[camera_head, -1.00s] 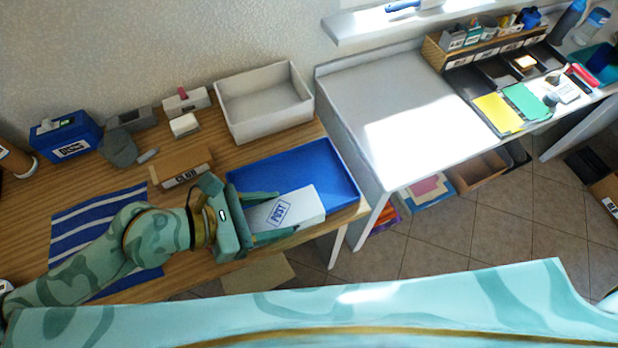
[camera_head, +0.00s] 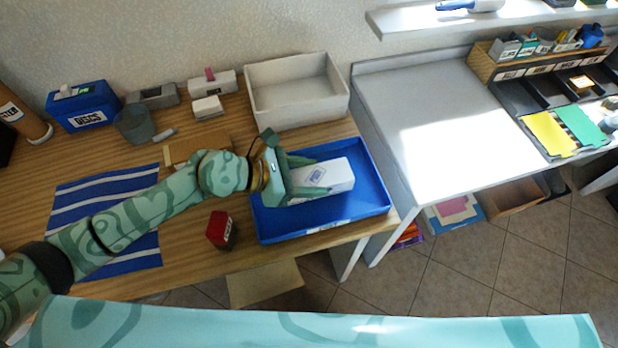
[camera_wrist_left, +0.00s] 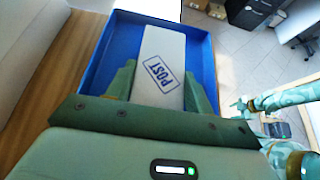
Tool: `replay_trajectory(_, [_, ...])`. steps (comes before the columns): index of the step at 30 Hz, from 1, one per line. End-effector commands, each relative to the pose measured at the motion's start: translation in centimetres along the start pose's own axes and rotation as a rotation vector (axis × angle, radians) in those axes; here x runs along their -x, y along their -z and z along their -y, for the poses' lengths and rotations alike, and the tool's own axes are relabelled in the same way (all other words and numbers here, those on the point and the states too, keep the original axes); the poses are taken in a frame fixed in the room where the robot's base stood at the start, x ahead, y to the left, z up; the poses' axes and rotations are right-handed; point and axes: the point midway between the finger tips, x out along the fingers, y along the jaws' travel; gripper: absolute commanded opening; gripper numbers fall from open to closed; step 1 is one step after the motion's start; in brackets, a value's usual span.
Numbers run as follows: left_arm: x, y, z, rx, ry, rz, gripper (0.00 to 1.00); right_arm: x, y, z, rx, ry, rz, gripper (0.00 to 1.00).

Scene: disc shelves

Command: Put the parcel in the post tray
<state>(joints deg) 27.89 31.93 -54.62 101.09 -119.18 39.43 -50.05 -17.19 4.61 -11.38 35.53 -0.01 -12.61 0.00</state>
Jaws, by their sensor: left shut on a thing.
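The parcel (camera_head: 338,174) is a white box with a blue POST mark, which reads clearly in the wrist view (camera_wrist_left: 163,75). My left gripper (camera_head: 318,176) is shut on it, one finger along each long side. The parcel is within the outline of the blue tray (camera_head: 365,207); I cannot tell whether it touches the tray floor. In the wrist view the tray (camera_wrist_left: 104,52) has bare blue floor left of the parcel. A patterned arm of mine shows at the right of the wrist view; its gripper is small and unclear.
A red box (camera_head: 221,230) stands left of the tray. A white open bin (camera_head: 297,110) is behind it. A brown box (camera_head: 190,150), partly behind my arm, and a blue discs box (camera_head: 84,107) are further left. A white desk (camera_head: 420,90) is on the right.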

Motion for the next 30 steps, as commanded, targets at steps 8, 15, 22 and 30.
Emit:
replay_trajectory(8, [-0.4,0.6,0.0,-0.003,-0.001,0.002,0.26,-0.3,-0.1,0.0,0.0,0.0,0.002,0.51])
replay_trajectory(15, [-0.5,0.9,0.0,-0.002,-0.001,0.001,0.74,-0.5,-0.2,0.0,0.001,0.001,0.003,0.51])
replay_trajectory(22, [-0.5,0.9,0.0,-0.002,-0.001,0.001,0.74,-0.5,-0.1,0.1,0.001,0.001,0.003,0.51])
replay_trajectory(30, [2.5,0.6,0.0,-0.002,-0.003,-0.002,0.74,0.3,0.1,0.0,0.002,0.0,-0.002,0.51])
